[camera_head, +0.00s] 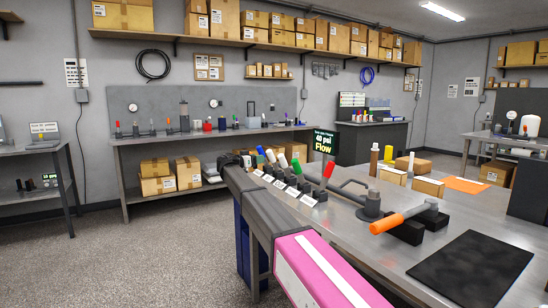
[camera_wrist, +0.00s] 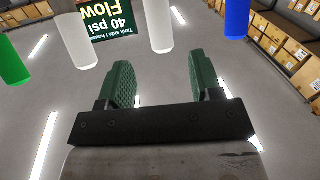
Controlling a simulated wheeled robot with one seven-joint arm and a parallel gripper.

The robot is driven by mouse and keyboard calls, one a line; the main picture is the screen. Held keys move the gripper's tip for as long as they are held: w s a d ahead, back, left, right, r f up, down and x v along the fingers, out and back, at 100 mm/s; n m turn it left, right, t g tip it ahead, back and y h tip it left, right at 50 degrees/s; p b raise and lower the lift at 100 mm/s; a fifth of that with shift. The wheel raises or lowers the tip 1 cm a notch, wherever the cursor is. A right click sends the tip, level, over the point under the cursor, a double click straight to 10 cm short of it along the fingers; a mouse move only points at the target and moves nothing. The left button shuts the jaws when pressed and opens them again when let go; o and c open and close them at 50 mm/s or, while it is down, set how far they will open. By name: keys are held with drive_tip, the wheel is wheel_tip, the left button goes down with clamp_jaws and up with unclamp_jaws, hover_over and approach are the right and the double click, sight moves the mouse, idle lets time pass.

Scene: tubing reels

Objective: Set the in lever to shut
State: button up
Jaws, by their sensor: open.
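A dark "40 psi Flow" sign (camera_head: 325,142) stands behind the levers. On the bench (camera_head: 375,255) lie an orange-handled tool (camera_head: 400,219), a black mat (camera_head: 473,268), an orange sheet (camera_head: 464,185) and cardboard boxes (camera_head: 428,187). Pipe fittings (camera_head: 372,206) stand beside the red lever.

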sight(271, 156)
drive_tip(key=x, duration=0.9)
drive_tip(key=shift+w+d, duration=0.25)
clamp_jaws()
drive_tip(key=shift+w+d+r+g+y, duration=0.2)
drive_tip(key=shift+w+d+g+y, duration=0.15)
drive_tip(key=shift+d+g+y, duration=0.15)
drive_tip(key=shift+w+d+r+g+y, duration=0.2)
drive_tip(key=shift+w+d+g+y, duration=0.2)
drive_tip(key=shift+y, duration=0.2)
drive_tip(key=shift+w+d+r+m+g+y, duration=0.1)
drive_tip(key=shift+w+d+m+g+y, duration=0.1)
drive_tip(key=shift+w+d+g+y, duration=0.25)
drive_tip(key=shift+w+d+m+g+y, duration=0.2)
drive_tip(key=shift+d+g+y, duration=0.25)
drive_tip(key=shift+d, duration=0.15)
drive_tip(key=shift+w+d+f+m+g+y, duration=0.1)
drive_tip(key=shift+w+d+f+g+y, duration=0.15)
drive_tip(key=shift+w+d+g+y, duration=0.25)
drive_tip(key=shift+w+d+f+m+g+y, duration=0.1)
drive_tip(key=shift+w+d+f+g+y, duration=0.15)
drive_tip(key=shift+d+g+y, duration=0.35)
drive_tip(key=shift+w+d+f+m+g+y, duration=0.1)
drive_tip(key=shift+w+d+f+g+y, duration=0.2)
drive_tip(key=shift+d+y, duration=0.4)
drive_tip(key=shift+r, duration=0.1)
